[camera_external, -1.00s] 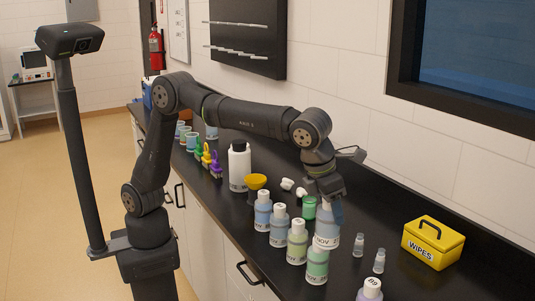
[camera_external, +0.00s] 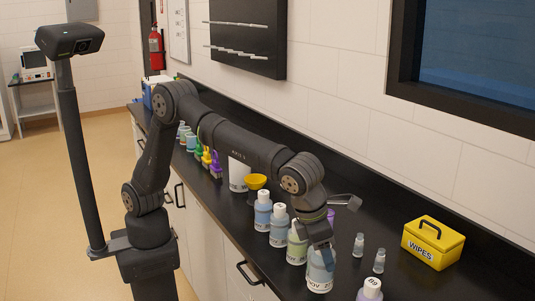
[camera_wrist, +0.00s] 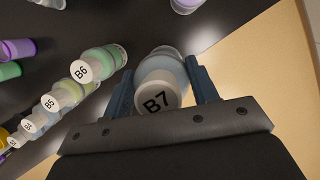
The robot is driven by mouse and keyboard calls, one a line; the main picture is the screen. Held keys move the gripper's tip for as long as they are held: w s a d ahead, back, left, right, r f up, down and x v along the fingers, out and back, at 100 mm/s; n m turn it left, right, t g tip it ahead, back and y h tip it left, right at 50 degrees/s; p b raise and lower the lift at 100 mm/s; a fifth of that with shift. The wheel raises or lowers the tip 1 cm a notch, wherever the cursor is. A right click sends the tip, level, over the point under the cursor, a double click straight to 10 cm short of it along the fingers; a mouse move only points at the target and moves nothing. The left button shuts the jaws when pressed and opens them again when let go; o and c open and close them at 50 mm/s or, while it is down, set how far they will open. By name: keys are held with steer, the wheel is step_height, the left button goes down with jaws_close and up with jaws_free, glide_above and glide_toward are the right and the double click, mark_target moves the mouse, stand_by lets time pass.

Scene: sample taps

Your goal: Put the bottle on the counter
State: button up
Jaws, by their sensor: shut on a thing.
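My gripper (camera_external: 320,246) points down and is shut on a pale blue bottle (camera_external: 320,274) with a white cap. In the wrist view the cap of this bottle (camera_wrist: 155,98) reads B7, between the two fingers of my gripper (camera_wrist: 164,70). The bottle looks upright, low over or on the dark counter (camera_external: 412,284) near its front edge. I cannot tell whether its base touches. Bottle B6 (camera_wrist: 92,64) stands close to its left in the wrist view; my gripper and the held bottle hide it in the outside view.
More capped bottles (camera_external: 263,212) run in a row along the front edge. A yellow wipes box (camera_external: 432,243), two small vials (camera_external: 358,246) and another bottle (camera_external: 370,290) stand to the right. Counter between the vials and held bottle is clear.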

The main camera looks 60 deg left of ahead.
steer(key=w+f, duration=0.7)
steer(key=f, duration=0.1)
steer(key=shift+w+f, duration=0.2)
steer(key=shift+f, duration=0.2)
steer(key=o, duration=1.4)
steer(key=shift+o, duration=0.2)
steer(key=shift+r, duration=0.1)
